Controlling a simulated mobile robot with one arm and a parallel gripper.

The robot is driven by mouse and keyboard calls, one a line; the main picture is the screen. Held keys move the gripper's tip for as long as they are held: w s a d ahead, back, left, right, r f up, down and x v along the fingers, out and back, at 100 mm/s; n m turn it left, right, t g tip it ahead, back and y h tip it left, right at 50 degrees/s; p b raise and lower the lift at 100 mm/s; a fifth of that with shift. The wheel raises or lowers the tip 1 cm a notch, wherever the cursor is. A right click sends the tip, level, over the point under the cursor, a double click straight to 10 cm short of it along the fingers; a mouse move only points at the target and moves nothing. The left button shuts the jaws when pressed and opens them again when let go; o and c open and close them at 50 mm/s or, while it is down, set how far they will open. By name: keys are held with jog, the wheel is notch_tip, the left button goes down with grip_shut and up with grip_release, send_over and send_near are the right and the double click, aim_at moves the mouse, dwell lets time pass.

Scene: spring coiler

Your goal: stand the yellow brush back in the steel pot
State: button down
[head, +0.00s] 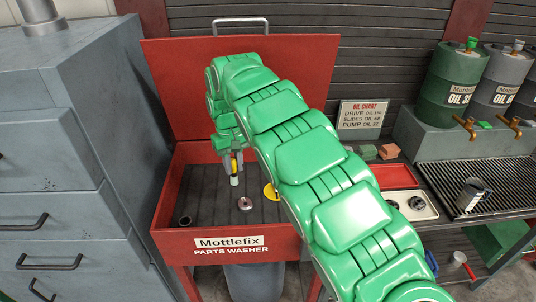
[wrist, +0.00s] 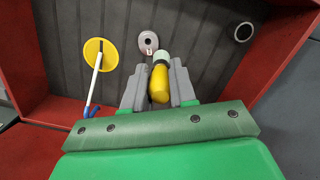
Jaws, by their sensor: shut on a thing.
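The yellow brush (head: 234,168) is in my gripper (head: 233,170), above the floor of the red washer tray, with its pale end (head: 235,181) downward. In the wrist view my gripper (wrist: 158,90) has its grey fingers on both sides of the yellow brush (wrist: 160,83), and its pale end (wrist: 163,57) points away from the palm. A small round, open-topped grey vessel (head: 185,221) with a dark inside stands at the tray's front left and may be the steel pot; its rim shows in the wrist view (wrist: 243,32). The brush is apart from it.
A grey disc with a centre hole (head: 245,204) and a yellow disc (head: 270,192) with a white, blue-ended rod (wrist: 93,83) lie in the tray. The red tray wall (head: 176,245) surrounds them. Grey drawers (head: 50,200) stand left. A metal mug (head: 472,194) stands on the right-hand grate.

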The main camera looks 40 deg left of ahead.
jog(key=s+a+f+n, duration=0.1)
jog(key=s+a+n, duration=0.15)
jog(key=s, duration=0.55)
jog(key=s+a+f+n, duration=0.15)
jog(key=s+a, duration=0.25)
jog(key=s, duration=0.5)
jog(key=shift+t, duration=0.3)
jog(key=shift+w+a+f, duration=0.1)
jog(key=shift+w+f, duration=0.05)
jog(key=shift+f, duration=1.3)
jog(key=shift+w+f, duration=0.15)
jog(key=shift+f, duration=1.3)
jog(key=shift+f, duration=2.35)
jog(key=c, duration=0.8)
grip_release()
jog(key=shift+r, duration=0.1)
jog(key=shift+a+r, duration=0.25)
jog(key=shift+r, duration=1.65)
jog(key=shift+a+r, duration=0.2)
jog(key=shift+r, duration=1.7)
